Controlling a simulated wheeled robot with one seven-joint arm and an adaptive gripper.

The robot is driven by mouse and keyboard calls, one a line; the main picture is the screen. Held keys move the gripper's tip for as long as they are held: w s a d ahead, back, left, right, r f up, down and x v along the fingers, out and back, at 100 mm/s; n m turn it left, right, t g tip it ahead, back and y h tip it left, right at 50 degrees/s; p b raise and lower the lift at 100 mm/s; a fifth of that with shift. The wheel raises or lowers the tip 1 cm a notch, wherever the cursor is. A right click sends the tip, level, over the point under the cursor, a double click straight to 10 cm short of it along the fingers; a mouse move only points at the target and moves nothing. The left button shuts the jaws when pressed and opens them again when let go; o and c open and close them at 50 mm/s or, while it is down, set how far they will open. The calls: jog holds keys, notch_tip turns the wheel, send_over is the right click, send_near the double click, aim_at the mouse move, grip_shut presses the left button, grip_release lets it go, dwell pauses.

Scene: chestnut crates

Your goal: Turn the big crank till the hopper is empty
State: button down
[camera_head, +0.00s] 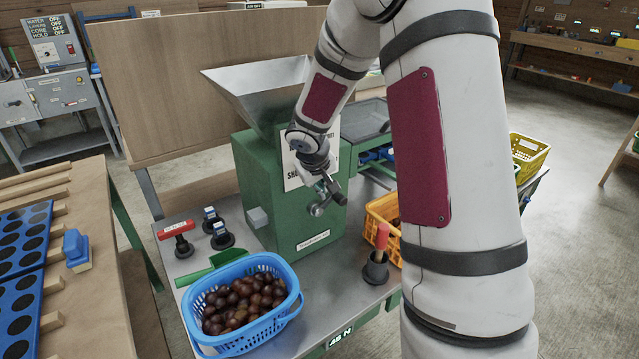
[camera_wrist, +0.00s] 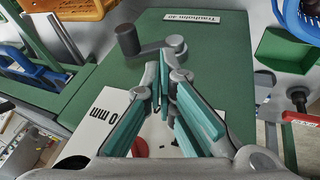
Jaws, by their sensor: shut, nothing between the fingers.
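The green machine (camera_head: 308,225) stands on the metal table with a silver hopper (camera_head: 262,88) on top. The inside floor of the hopper is not visible, so I cannot tell what it holds. A small silver crank with a dark knob (camera_wrist: 128,40) is on the machine's green face, and it also shows in the head view (camera_head: 318,209). My gripper (camera_wrist: 163,70) is shut and empty, its fingertips close to the crank arm in the wrist view. I cannot tell whether they touch it. In the head view my gripper (camera_head: 324,186) is at the machine's front, partly covering its white sign.
A blue basket of chestnuts (camera_head: 205,350) and a green scoop (camera_head: 195,275) are at the table's front left. Several stamps stand behind them. A red-handled tool (camera_head: 382,238) stands in a dark holder at right. An orange basket (camera_head: 383,208) is partly hidden by my arm.

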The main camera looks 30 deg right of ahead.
jog(key=w+d+f, duration=0.1)
jog(key=d+f, duration=0.3)
jog(key=f, duration=0.1)
jog(key=shift+d+f, duration=0.2)
jog(key=shift+d, duration=0.2)
jog(key=shift+w, duration=0.1)
jog(key=shift+d+p, duration=0.2)
jog(key=shift+p, duration=0.35)
jog(key=shift+d+f+y+p, duration=0.2)
jog(key=shift+d+y+p, duration=0.25)
jog(key=shift+y+p, duration=1.15)
